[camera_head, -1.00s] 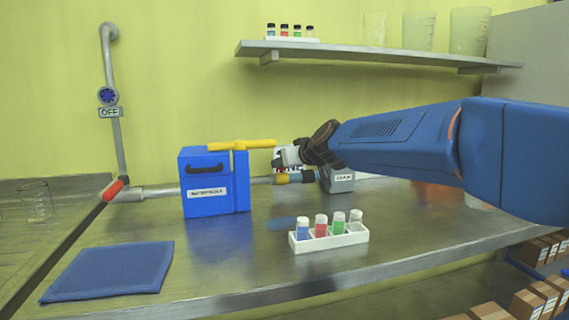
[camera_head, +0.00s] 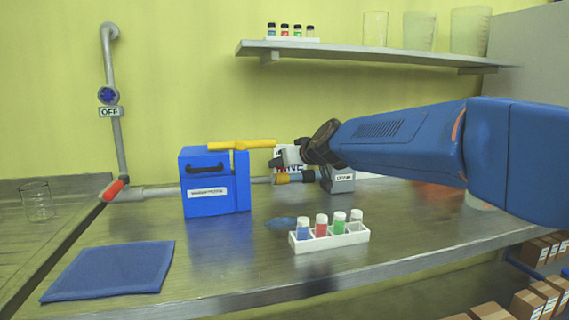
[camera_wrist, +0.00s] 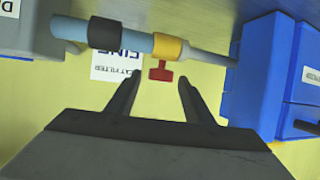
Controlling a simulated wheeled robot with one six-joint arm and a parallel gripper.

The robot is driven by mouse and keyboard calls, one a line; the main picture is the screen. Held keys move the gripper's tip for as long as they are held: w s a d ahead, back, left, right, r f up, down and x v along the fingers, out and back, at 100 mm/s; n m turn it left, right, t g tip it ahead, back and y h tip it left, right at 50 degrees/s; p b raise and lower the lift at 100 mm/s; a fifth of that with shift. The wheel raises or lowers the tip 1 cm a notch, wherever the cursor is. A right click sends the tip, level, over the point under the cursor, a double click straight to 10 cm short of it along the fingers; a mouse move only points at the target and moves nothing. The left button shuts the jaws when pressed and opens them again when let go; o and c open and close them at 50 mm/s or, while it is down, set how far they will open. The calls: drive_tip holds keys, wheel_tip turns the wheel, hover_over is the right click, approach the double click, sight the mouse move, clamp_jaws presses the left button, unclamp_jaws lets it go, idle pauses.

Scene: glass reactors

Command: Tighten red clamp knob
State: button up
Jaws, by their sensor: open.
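The red clamp knob (camera_wrist: 160,72) shows in the wrist view, sticking out from a yellow clamp band (camera_wrist: 170,47) on the pipe. My gripper (camera_wrist: 160,86) is open, with one finger to each side of the knob's line. The knob sits just beyond the fingertips, roughly centred between them, and nothing is held. In the head view my gripper (camera_head: 283,157) is near the pipe, right of the blue box. The yellow band (camera_head: 283,179) shows below it, but I cannot make out the red knob there.
The blue box (camera_head: 208,190) with a yellow T-handle (camera_head: 243,144) stands left of my gripper. A grey box (camera_head: 343,181) stands right. A white rack (camera_head: 330,240) with several capped vials is in front. A blue cloth (camera_head: 110,270) lies at left. A shelf (camera_head: 370,53) is above.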

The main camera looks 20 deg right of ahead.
drive_tip(key=v, duration=1.7)
drive_tip(key=shift+f, duration=0.15)
